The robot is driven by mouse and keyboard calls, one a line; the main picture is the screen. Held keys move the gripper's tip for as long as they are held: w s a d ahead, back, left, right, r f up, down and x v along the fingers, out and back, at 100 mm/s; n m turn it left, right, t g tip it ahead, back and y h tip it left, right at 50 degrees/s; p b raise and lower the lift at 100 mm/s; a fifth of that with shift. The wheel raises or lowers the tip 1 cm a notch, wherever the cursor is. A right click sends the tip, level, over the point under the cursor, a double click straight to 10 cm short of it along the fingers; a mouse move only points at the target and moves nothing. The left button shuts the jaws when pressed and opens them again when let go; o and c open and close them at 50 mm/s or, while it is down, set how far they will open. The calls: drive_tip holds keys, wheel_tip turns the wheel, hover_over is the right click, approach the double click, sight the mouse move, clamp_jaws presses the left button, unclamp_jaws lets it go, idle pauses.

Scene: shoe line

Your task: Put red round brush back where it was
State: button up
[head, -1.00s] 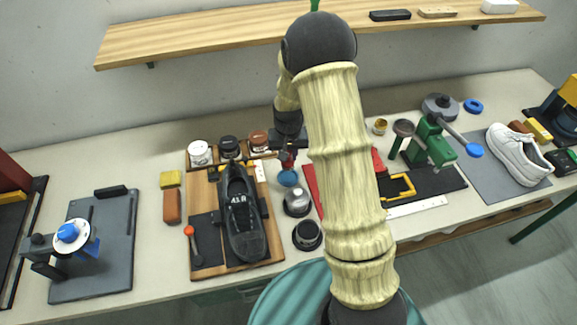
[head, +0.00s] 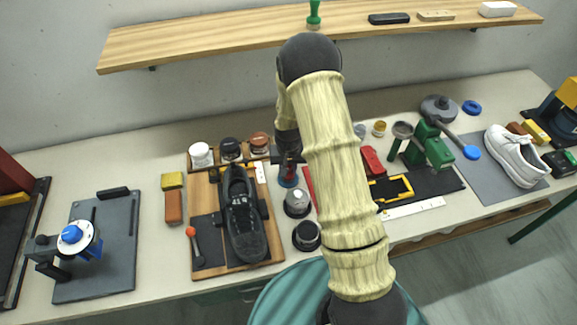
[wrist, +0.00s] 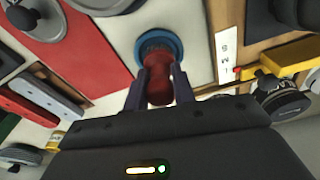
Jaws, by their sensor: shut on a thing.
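My gripper (wrist: 160,92) is shut on the red handle of the red round brush (wrist: 160,84), one finger on each side. In the wrist view the brush's far end meets a blue round piece (wrist: 172,41) with a dark middle. I cannot tell whether it rests on it or stays just above. In the head view the brush (head: 289,170) is upright over the bench, right of the wooden board (head: 262,262), with the blue rim low around it. My arm hides part of the bench behind it.
A black shoe (head: 244,222) lies on the board. Grey-topped round containers (head: 297,202) stand close in front of the brush. Jars (head: 200,154) line the board's back. A red mat (wrist: 92,50) is beside it. A green clamp-like tool (head: 428,143) and white shoe (head: 515,152) stand right.

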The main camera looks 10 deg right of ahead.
sight(289, 177)
drive_tip(key=shift+f, duration=0.1)
drive_tip(key=o, duration=1)
drive_tip(key=r+b, duration=0.1)
drive_tip(key=r, duration=0.3)
drive_tip(key=s+r+b, duration=0.1)
drive_tip(key=r, duration=0.3)
drive_tip(key=r+b, duration=0.1)
drive_tip(key=r, duration=0.3)
drive_tip(key=shift+s+a+r, duration=0.1)
drive_tip(key=shift+s+a, duration=0.05)
drive_tip(key=shift+s, duration=0.1)
